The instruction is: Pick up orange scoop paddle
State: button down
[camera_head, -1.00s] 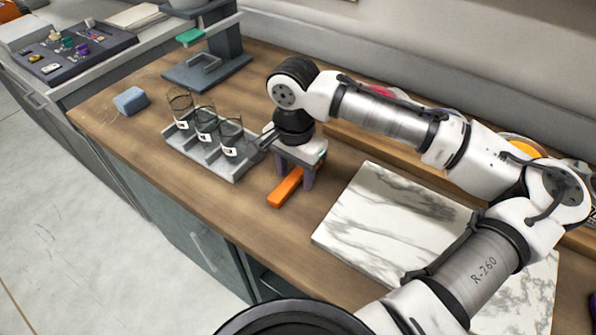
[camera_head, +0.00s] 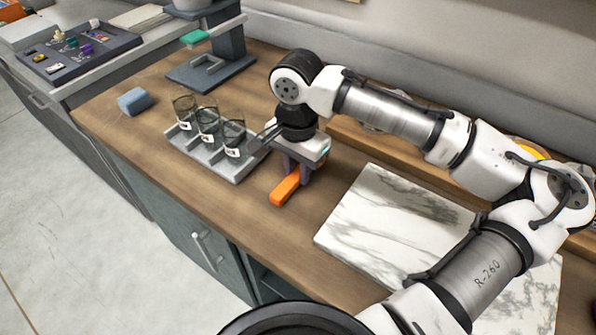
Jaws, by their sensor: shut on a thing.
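The orange scoop paddle (camera_head: 284,190) is on or just above the wooden counter, between the glass rack and the marble slab. Its near end sticks out toward the counter's front edge. My gripper (camera_head: 299,178) points down over it and is shut on it, with a finger on either side. I cannot tell whether the paddle touches the counter.
A grey rack (camera_head: 215,160) with labelled glasses stands close to the left of my gripper. A white marble slab (camera_head: 385,225) lies to the right. A blue block (camera_head: 134,101) and a grey stand (camera_head: 212,70) are farther left. Bare counter lies in front.

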aim_at(297, 173)
notch_tip(297, 173, up, 19)
jog(key=b, duration=0.1)
jog(key=c, duration=1.9)
grip_release()
jog(key=shift+f, duration=0.1)
grip_shut()
